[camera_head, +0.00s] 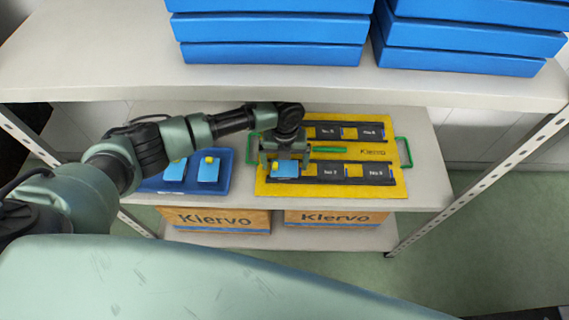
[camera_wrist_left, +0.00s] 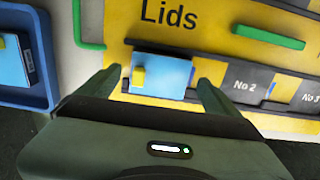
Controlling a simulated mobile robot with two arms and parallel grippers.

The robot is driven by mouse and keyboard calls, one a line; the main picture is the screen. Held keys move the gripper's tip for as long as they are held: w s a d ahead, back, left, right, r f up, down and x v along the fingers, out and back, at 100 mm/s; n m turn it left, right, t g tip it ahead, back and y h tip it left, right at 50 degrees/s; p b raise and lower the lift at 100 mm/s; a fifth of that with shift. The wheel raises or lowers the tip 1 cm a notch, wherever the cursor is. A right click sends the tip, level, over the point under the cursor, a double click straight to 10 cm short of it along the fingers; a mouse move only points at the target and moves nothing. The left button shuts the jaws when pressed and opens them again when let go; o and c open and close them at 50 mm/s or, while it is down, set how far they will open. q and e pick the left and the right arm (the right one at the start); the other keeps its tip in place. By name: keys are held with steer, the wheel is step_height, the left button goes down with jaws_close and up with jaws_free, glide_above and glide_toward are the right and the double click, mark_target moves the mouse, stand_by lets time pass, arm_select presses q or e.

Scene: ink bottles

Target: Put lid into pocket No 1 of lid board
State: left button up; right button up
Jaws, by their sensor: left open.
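The yellow lid board (camera_head: 390,150) lies on the lower shelf; its "Lids" lettering shows in the left wrist view (camera_wrist_left: 200,20). A blue lid (camera_wrist_left: 165,72) with a yellow knob lies at the left end of the board's near black strip, left of the pocket marked No 2 (camera_wrist_left: 245,87). The same lid shows in the head view (camera_head: 285,170). Its label below is hidden, and I cannot tell whether it sits fully flush. My left gripper (camera_head: 285,156) is open above it, with one finger on each side of the lid (camera_wrist_left: 160,80). My right gripper is not in view.
A blue tray (camera_head: 222,188) with two blue lids (camera_head: 175,169) (camera_head: 208,169) stands left of the board. Green handles (camera_head: 404,152) flank the board. Blue boxes (camera_head: 270,54) stand on the upper shelf (camera_head: 300,85) above. Klervo cartons (camera_head: 215,219) are underneath.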

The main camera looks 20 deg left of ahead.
mark_target(285, 167)
arm_select(q)
step_height(285, 167, up, 6)
steer(key=shift+r, duration=0.1)
stand_by(0.5)
